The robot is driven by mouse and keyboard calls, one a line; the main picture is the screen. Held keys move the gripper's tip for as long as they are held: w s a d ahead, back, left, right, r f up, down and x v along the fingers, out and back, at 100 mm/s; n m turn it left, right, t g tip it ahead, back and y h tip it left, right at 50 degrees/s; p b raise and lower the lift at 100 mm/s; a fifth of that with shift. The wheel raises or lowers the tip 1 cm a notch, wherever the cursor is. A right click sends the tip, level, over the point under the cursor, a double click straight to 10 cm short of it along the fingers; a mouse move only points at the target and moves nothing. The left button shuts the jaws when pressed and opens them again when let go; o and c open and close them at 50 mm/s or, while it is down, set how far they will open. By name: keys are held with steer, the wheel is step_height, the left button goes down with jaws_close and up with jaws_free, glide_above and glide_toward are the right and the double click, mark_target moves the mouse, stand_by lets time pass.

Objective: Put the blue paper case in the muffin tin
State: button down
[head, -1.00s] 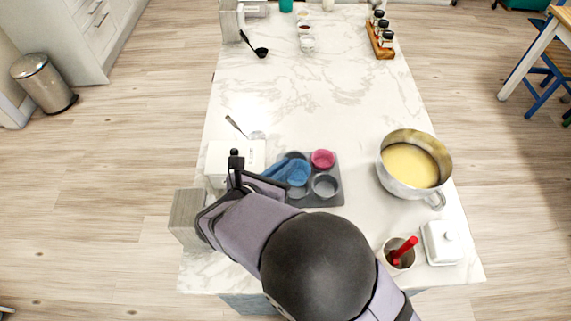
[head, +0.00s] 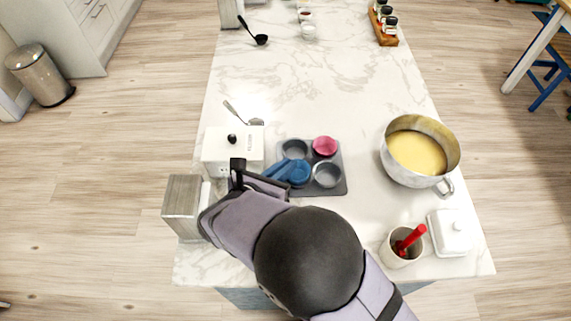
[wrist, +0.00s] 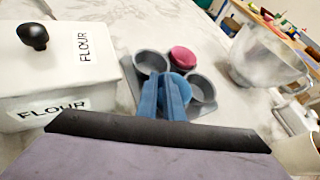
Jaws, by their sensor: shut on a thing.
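The grey muffin tin (head: 340,187) lies on the marble counter, with a pink case (head: 325,146) in its far right cup. The far left and near right cups look empty. My gripper (head: 284,170) has blue fingers and is shut on the blue paper case (head: 300,174). The case is at the near left cup; I cannot tell whether it rests in the cup or hangs just above it. In the wrist view, the fingers (wrist: 166,95) hide part of the blue case (wrist: 184,80) and the cup under it.
A white flour box (head: 225,150) stands left of the tin, close to my gripper. A wooden block (head: 183,205) is near the left edge. A pot of batter (head: 418,155), a cup with a red tool (head: 398,252) and a butter dish (head: 449,235) are right. The far counter is mostly clear.

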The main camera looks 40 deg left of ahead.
steer(key=shift+f, duration=0.2)
steer(key=c, duration=1.8)
jaws_free()
step_height(320, 180, up, 10)
steer(key=shift+r+b, duration=0.15)
steer(key=shift+b, duration=0.15)
